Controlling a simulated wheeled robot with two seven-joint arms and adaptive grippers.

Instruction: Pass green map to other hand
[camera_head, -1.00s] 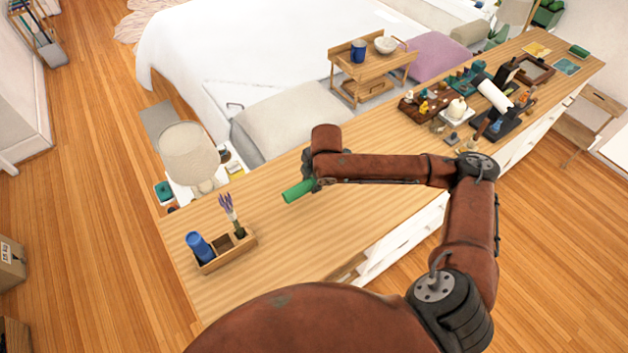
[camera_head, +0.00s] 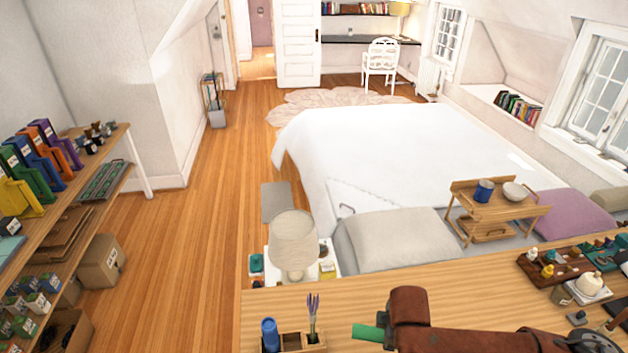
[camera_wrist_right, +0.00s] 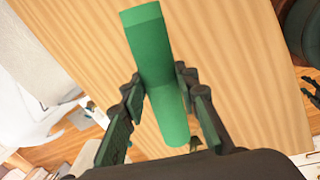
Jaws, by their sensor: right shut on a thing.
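The green map (camera_head: 369,332) is a rolled green tube. My right gripper (camera_head: 388,335) is shut on it above the wooden counter, and the tube's free end points left in the head view. In the right wrist view the green map (camera_wrist_right: 158,75) stands between the two dark fingers of my right gripper (camera_wrist_right: 163,98), sticking out past their tips, with the wood grain behind it.
The wooden counter (camera_head: 450,285) holds a wooden organizer (camera_head: 290,342) with a blue cylinder (camera_head: 270,335) and lavender, left of the map. A lamp (camera_head: 295,240) stands beyond it. The counter between is mostly clear.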

